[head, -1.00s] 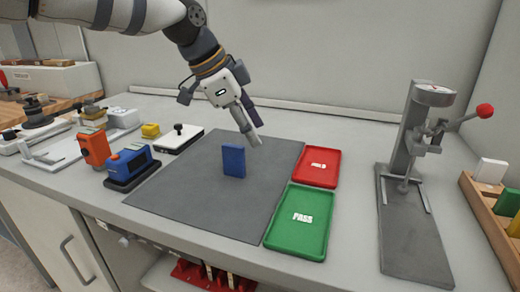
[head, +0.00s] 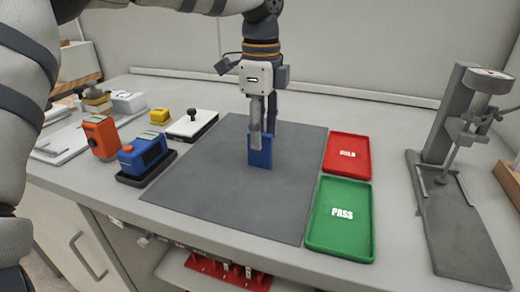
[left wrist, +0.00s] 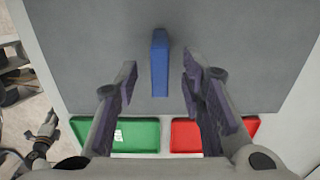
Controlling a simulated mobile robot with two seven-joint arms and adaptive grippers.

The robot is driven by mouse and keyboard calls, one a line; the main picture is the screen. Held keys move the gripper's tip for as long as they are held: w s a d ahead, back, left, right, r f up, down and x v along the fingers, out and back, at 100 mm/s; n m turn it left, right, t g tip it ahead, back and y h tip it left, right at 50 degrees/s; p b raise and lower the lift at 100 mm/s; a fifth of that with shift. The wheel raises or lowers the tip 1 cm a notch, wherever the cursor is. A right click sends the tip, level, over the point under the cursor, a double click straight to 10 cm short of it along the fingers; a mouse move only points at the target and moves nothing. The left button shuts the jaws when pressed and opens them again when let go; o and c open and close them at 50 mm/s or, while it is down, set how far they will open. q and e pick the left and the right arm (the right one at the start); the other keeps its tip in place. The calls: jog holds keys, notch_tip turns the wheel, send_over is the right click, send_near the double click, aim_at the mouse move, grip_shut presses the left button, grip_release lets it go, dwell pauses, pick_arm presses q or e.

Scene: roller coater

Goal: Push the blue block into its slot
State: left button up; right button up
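The blue block (head: 261,157) stands upright on the dark grey mat (head: 200,190) in the head view. My left gripper (head: 264,138) is pointing down at the block, with one finger overlapping it in this view. In the left wrist view the blue block (left wrist: 160,65) lies ahead of the two open fingers (left wrist: 159,80), in line with the gap between them. A gap shows between the block and each finger. The slot for the block cannot be made out. What seems to be my right gripper (left wrist: 40,138) shows small at the lower left of the left wrist view.
A red tray (head: 347,171) and a green PASS tray (head: 341,235) lie right of the mat. A press stand (head: 455,205) stands further right, with a wooden rack (head: 509,183) partly cut off beyond it. Blue (head: 145,153) and orange (head: 102,137) devices stand left. The mat around the block is clear.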

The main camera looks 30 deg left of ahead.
aim_at(260, 166)
pick_arm(q)
notch_tip(260, 166, down, 3)
jog(key=shift+a, duration=0.1)
grip_shut()
jog(key=shift+r, duration=0.1)
